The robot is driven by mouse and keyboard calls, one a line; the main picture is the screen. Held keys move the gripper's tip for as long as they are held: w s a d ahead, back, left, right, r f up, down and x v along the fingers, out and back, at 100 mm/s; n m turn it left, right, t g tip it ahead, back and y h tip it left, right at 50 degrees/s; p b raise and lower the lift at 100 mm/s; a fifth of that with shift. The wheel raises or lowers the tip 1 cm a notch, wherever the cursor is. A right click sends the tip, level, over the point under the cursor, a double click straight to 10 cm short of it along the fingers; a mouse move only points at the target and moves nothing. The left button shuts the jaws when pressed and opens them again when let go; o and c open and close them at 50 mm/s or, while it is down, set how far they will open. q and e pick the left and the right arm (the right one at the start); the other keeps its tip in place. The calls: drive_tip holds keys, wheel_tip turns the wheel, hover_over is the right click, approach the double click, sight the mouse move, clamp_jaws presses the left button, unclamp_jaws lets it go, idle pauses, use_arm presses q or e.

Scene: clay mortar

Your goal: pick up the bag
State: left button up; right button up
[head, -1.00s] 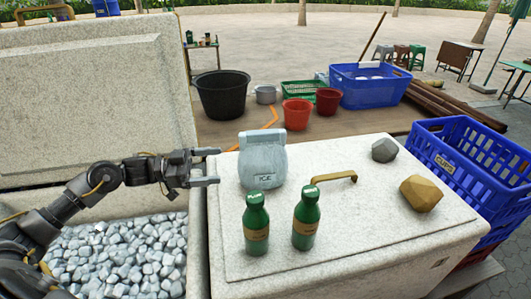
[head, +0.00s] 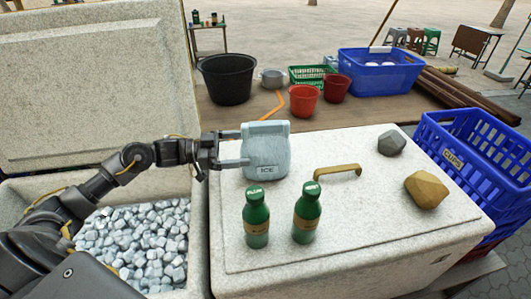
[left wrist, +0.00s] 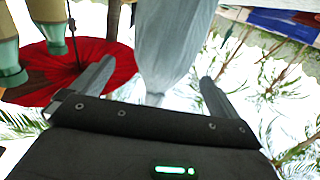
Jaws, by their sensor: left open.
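The bag (head: 267,153) is a pale blue-white ice bag with an "ICE" label. It stands upright on the closed lid of the pale stone-like chest, behind two green bottles. My left gripper (head: 240,149) reaches in from the left at the bag's left side. Its jaws are open, with the fingertips at the bag's edge. In the left wrist view, the bag (left wrist: 175,42) hangs between the two spread fingers of the left gripper (left wrist: 155,80), with gaps on both sides. I cannot tell whether either finger touches it. My right gripper is not in view.
Two green bottles (head: 256,217) (head: 307,212) stand in front of the bag. A brown handle (head: 337,172), a grey rock (head: 391,143) and a tan rock (head: 426,190) are on the lid to the right. A blue crate (head: 450,160) stands right.

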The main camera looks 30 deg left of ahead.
sight(257, 144)
use_arm(q)
drive_tip(key=shift+w+d+r+p, duration=0.2)
drive_tip(key=shift+d+r+p, duration=0.05)
drive_tip(key=shift+d+p, duration=0.1)
drive_tip(key=p+x, duration=0.2)
drive_tip(key=x, duration=0.1)
drive_tip(key=shift+w+d+f, duration=0.1)
drive_tip(key=shift+w+d, duration=0.15)
drive_tip(key=shift+w, duration=0.1)
drive_tip(key=shift+w+d+f, duration=0.1)
drive_tip(key=shift+d+f, duration=0.05)
drive_tip(key=shift+d, duration=0.15)
drive_tip(key=c, duration=1.4)
drive_tip(key=shift+w+a, duration=0.1)
drive_tip(key=shift+c, duration=0.5)
drive_tip(key=shift+r, duration=0.2)
